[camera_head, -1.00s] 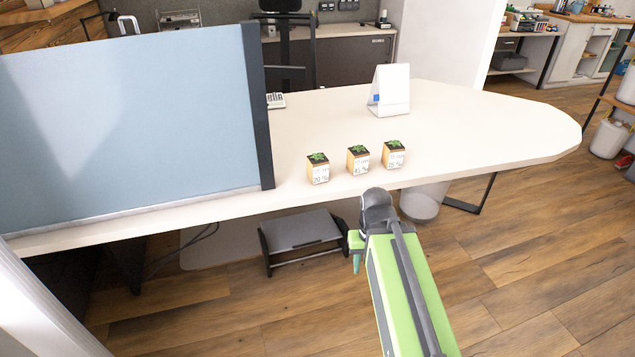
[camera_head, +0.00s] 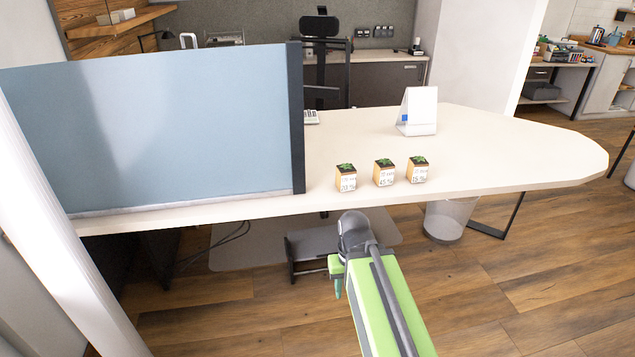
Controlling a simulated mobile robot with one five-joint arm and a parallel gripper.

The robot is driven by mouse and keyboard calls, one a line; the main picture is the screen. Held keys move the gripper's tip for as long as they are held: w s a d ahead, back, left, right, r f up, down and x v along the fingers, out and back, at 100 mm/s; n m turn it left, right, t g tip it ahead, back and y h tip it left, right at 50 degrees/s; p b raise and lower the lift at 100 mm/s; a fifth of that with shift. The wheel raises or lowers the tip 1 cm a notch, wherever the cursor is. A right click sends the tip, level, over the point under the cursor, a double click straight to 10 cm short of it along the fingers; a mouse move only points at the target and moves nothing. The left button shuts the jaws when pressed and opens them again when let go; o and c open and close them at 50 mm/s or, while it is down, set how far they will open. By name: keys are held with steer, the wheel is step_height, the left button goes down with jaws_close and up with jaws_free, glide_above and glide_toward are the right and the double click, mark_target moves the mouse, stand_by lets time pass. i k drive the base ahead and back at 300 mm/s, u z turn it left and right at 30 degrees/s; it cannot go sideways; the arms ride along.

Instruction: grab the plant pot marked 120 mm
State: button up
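Three small plant pots with green plants stand upright in a row near the front edge of the white desk (camera_head: 480,160). They are the left pot (camera_head: 346,180), the middle pot (camera_head: 384,174) and the right pot (camera_head: 417,171). Each has a tan body and a white label with two lines of print. The upper lines are too small to read surely, so I cannot tell which pot is marked 120 mm. My gripper (camera_head: 338,287), at the end of my green arm, shows below the desk edge, apart from the pots. Whether its fingers are open is unclear.
A blue-grey divider panel (camera_head: 165,130) with a dark post stands left of the pots. A white calendar stand (camera_head: 417,108) is behind them. A waste bin (camera_head: 447,219) and a low footrest (camera_head: 312,245) are under the desk. The desk's right part is clear.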

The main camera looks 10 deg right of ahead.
mark_target(345, 173)
steer(key=u, duration=1.5)
steer(key=i, duration=0.75)
steer(key=z, duration=0.7)
